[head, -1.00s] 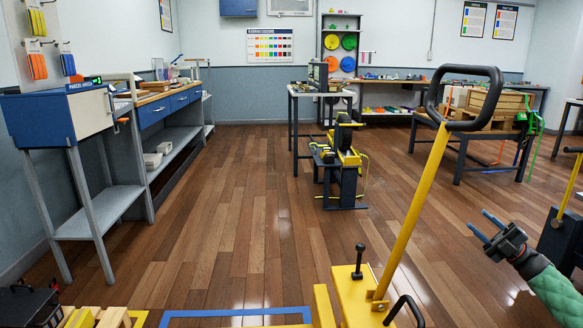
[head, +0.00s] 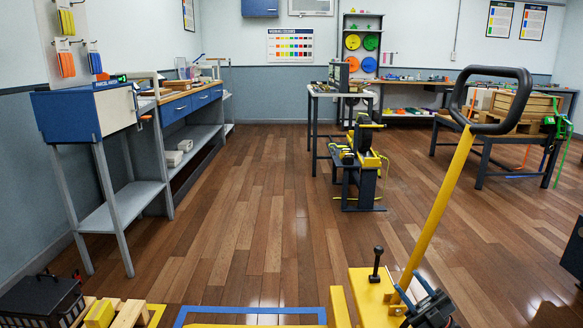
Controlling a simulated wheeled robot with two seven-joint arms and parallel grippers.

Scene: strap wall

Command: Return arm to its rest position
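My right gripper (head: 406,283) is low at the bottom right. Its two blue-tipped fingers are apart, pointing up and to the left, with nothing seen held between them. It appears beside the foot of a slanted yellow post (head: 435,210) with a black loop handle (head: 490,100); whether it touches the post I cannot tell. Most of my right arm is below the frame edge. My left gripper and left arm are not in view.
A yellow base with a black knob (head: 376,265) stands close to the gripper. A black crate (head: 40,303) and wooden pieces (head: 128,314) are at bottom left. A blue parcel box stand (head: 85,110) is at left. The wooden floor (head: 260,215) in the middle is clear.

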